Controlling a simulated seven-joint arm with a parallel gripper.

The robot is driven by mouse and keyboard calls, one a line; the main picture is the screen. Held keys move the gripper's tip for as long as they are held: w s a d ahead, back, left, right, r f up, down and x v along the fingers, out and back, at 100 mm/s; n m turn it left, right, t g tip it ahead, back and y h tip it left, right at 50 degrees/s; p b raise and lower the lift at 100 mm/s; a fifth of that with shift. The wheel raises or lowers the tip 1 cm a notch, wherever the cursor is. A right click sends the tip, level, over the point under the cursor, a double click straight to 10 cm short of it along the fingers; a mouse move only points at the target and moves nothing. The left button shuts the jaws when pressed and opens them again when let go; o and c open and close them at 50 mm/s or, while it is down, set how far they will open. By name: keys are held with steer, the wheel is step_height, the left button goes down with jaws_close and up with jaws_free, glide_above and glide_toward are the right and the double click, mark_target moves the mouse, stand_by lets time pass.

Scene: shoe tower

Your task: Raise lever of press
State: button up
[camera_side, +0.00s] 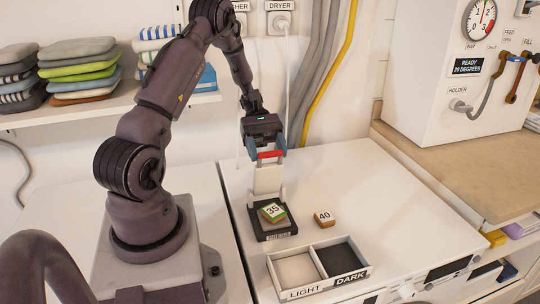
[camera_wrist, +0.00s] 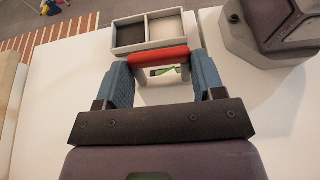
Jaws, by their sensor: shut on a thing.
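The press (camera_side: 273,226) has a black base and a white upright with a red lever handle (camera_side: 270,155) at its top. My gripper (camera_side: 266,150) is above the press, with its blue fingers shut on the red handle. In the wrist view the red handle (camera_wrist: 158,56) spans between the two blue fingertips. The lever's white arm stands roughly upright below the handle. A tile marked 35 (camera_side: 273,211), with a green edge, lies on the press base. The wrist view hides most of the press behind the handle and fingers.
A small orange-brown block marked 40 (camera_side: 324,217) lies on the white top right of the press. A two-part tray (camera_side: 302,292) labelled LIGHT and DARK stands in front. Folded cloths (camera_side: 80,72) lie on the shelf at left. A cabinet with a gauge (camera_side: 440,80) stands at right.

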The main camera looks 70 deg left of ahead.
steer(key=shift+a+f, duration=0.1)
steer(key=shift+a, duration=0.4)
steer(key=o, duration=1.3)
steer(key=shift+d, duration=0.1)
steer(key=v, duration=0.7)
steer(key=shift+a, duration=0.2)
